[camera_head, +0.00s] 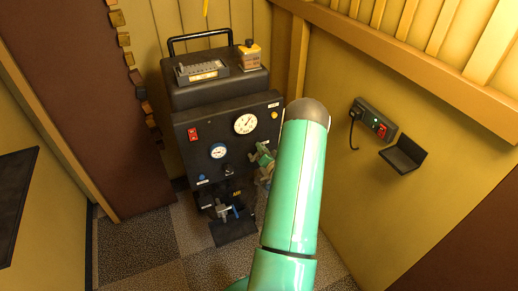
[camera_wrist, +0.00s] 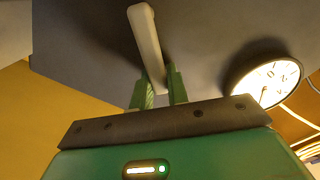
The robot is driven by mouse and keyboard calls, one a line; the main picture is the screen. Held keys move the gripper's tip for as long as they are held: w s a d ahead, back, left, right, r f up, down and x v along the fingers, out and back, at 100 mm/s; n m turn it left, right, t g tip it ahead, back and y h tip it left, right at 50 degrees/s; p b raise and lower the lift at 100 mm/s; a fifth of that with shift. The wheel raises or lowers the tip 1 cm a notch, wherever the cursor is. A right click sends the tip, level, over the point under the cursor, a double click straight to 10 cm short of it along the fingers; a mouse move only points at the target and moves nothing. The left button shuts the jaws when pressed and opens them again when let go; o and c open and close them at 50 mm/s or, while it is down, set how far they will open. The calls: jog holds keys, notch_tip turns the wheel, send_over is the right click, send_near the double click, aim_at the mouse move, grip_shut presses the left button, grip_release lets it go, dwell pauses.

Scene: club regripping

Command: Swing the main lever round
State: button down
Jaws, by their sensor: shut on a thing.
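The main lever (camera_wrist: 146,35) is a pale, rounded bar in the wrist view. It runs from the top middle down between the two green fingers of my gripper (camera_wrist: 157,78). My gripper is shut on the lever near its lower end. The lever stands out against the dark face of the machine. In the head view my gripper (camera_head: 264,160) is small, at the right side of the black machine (camera_head: 183,139). My green arm partly covers that area, and I cannot make out the lever there.
A white gauge (camera_wrist: 265,82) is close on the right in the wrist view. The machine's front carries a large gauge (camera_head: 245,123), a small gauge (camera_head: 218,151) and a red switch (camera_head: 193,134). A wall socket panel (camera_head: 375,119) and a black shelf (camera_head: 404,154) are on the right wall.

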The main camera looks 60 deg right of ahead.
jog(key=shift+s+d+f+m, duration=0.25)
jog(key=shift+f+m, duration=0.55)
jog(key=shift+m, duration=0.75)
jog(key=shift+s+d+f+m, duration=0.1)
jog(key=shift+d+f+m, duration=0.2)
jog(key=shift+f+m, duration=0.85)
jog(key=shift+s+d+f+m, duration=0.2)
jog(key=shift+d+f+m, duration=0.15)
jog(key=shift+m, duration=1.55)
jog(key=c, duration=1.4)
grip_release()
jog(key=shift+o, duration=0.2)
jog(key=shift+a, duration=0.1)
jog(key=v, duration=1.3)
jog(key=shift+s+a, duration=0.15)
jog(key=shift+s, duration=0.15)
